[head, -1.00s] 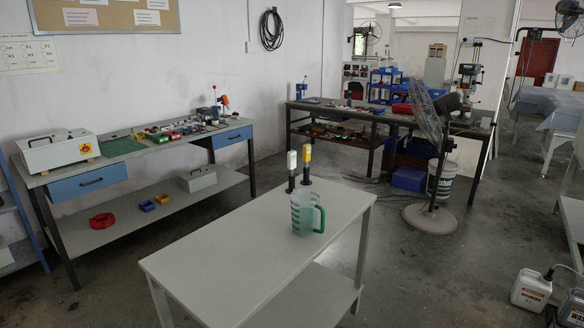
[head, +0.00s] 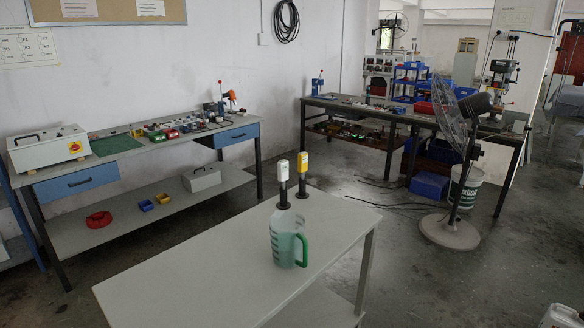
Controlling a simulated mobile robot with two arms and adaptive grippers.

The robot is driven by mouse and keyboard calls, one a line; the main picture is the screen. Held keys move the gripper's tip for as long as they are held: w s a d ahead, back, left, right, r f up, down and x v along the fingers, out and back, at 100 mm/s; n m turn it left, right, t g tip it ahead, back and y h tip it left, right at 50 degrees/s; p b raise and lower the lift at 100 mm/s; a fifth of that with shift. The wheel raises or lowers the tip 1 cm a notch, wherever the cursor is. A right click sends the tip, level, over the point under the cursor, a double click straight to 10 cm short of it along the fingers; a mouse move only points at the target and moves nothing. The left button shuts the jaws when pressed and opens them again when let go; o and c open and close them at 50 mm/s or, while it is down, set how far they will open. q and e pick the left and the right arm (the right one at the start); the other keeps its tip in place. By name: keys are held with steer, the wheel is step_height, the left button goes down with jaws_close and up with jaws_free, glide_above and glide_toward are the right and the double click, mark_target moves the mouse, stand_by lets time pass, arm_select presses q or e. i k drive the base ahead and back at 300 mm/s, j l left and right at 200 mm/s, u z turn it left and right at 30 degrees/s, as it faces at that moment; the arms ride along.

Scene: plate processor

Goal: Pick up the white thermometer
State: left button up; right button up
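The white thermometer (head: 283,172) stands upright on a black stem at the far edge of the white table (head: 190,270). A yellow thermometer (head: 302,168) of the same shape stands just to its right. A clear measuring jug (head: 285,238) with a green handle stands in front of them and nearer to me. It holds something green. The foot of the white thermometer is close to or partly behind the jug's rim. Neither of my grippers is in view.
A workbench (head: 150,150) with small parts and a white box (head: 48,148) is along the left wall. A second bench (head: 395,110) stands at the back. A standing fan (head: 451,230) is on the floor at right. The table's near left part is bare.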

mark_target(283, 165)
steer(key=i+l+u, duration=0.1)
steer(key=i+l, duration=0.8)
steer(key=l, duration=0.2)
steer(key=i+l+u, duration=0.15)
steer(key=i+l, duration=0.25)
steer(key=l, duration=0.2)
